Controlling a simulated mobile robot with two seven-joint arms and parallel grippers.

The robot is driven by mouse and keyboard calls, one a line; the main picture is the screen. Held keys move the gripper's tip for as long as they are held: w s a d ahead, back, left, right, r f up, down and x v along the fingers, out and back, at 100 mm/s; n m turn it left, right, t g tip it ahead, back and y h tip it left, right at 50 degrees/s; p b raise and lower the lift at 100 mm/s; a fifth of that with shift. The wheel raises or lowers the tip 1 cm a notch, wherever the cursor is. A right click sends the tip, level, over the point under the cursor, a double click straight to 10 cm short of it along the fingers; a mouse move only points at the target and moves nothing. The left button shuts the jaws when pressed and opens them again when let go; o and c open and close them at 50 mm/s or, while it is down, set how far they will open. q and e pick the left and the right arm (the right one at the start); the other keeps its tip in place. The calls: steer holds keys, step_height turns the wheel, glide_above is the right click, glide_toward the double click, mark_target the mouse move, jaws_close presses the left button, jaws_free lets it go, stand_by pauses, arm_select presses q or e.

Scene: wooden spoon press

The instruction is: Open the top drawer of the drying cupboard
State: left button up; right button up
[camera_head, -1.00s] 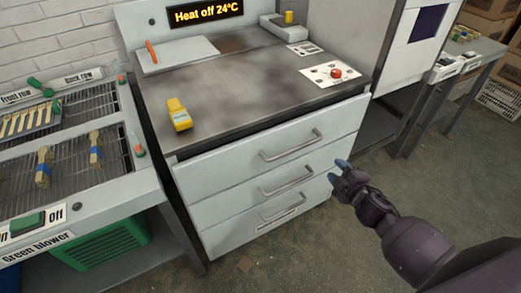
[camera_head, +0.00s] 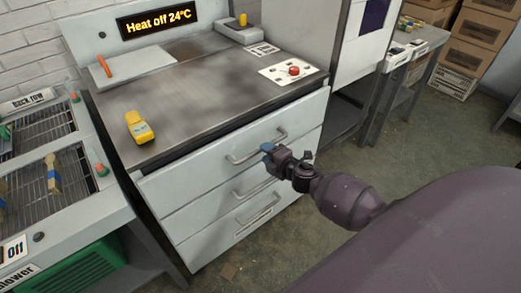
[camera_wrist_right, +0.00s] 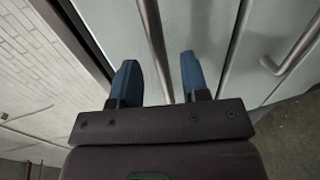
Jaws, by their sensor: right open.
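The drying cupboard (camera_head: 190,110) has three pale drawers with metal bar handles, all closed. The top drawer (camera_head: 195,176) has its handle (camera_head: 245,157) near the middle of its front. My right gripper (camera_head: 270,154) is at this handle, partly covering its right part. In the right wrist view the open blue fingers (camera_wrist_right: 158,62) stand on either side of a handle bar (camera_wrist_right: 152,30), with gaps to both fingers. Whether the fingertips reach past the bar is hard to tell. My left gripper is not in view.
A yellow object (camera_head: 138,127) and a panel with a red button (camera_head: 294,71) are on the cupboard top. A wire drying rack (camera_head: 75,215) stands close on the left. The floor (camera_head: 430,140) to the right is clear.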

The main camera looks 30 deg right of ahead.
steer(key=shift+x, duration=1.75)
jaws_close()
